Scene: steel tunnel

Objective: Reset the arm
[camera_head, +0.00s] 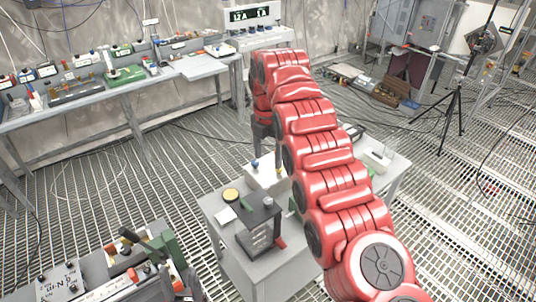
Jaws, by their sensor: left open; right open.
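A thick red segmented arm, mine, rises from the bottom right, runs up to the top centre and bends down there. At its far end a dark grey wrist and my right gripper (264,142) hang above and behind the grey table (265,266). The gripper is open; its fingers are small and hard to make out, and nothing shows held in it. My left gripper cannot be made out in this view.
The table carries a white box (262,178), a dark stand (259,225) and a yellow-topped round piece (231,195). A long bench (75,105) with devices lines the left wall. Equipment (65,282) fills the lower left. A tripod (455,100) stands right on open grating.

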